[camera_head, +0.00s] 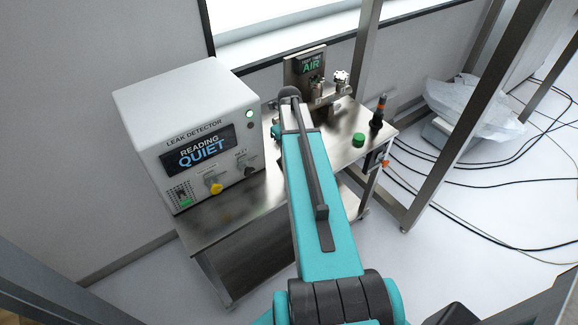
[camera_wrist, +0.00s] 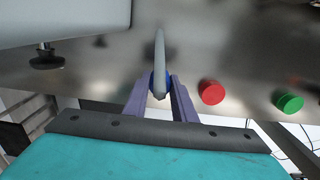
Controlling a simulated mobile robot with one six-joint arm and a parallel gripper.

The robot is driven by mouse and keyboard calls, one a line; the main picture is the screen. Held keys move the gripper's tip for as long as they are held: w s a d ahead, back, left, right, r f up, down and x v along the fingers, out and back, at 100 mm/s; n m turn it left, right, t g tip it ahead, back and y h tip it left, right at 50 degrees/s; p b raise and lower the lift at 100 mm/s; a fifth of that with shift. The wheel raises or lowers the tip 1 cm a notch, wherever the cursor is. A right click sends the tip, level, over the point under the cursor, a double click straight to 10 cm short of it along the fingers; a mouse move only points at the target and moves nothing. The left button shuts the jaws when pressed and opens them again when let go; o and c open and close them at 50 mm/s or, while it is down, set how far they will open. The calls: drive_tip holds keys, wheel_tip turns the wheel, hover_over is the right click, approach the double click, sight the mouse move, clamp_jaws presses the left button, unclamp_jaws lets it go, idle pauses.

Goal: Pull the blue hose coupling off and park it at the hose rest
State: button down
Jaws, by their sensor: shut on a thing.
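The blue hose coupling (camera_wrist: 168,82) is between the two purple fingers of my gripper (camera_wrist: 160,86) in the wrist view, and the fingers are shut on it. A grey hose (camera_wrist: 160,52) runs from the coupling toward the top of the picture and covers much of it. I cannot tell whether the coupling is still on a fitting. In the head view my arm hides the gripper and the coupling. I cannot make out the hose rest for certain in either view.
The white leak detector (camera_head: 190,130) reads QUIET and stands at the left of the steel table (camera_head: 225,222). A sign (camera_head: 309,66) reading AIR stands at the back beside valve fittings (camera_head: 340,80). A green knob (camera_head: 359,139) and a red knob (camera_wrist: 211,92) are to the right.

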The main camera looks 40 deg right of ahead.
drive_tip(key=shift+f, duration=0.35)
idle(0.7)
drive_tip(key=c, duration=1.4)
unclamp_jaws()
drive_tip(key=shift+r, duration=0.15)
drive_tip(key=shift+r+p, duration=1.75)
drive_tip(key=shift+r, duration=1.65)
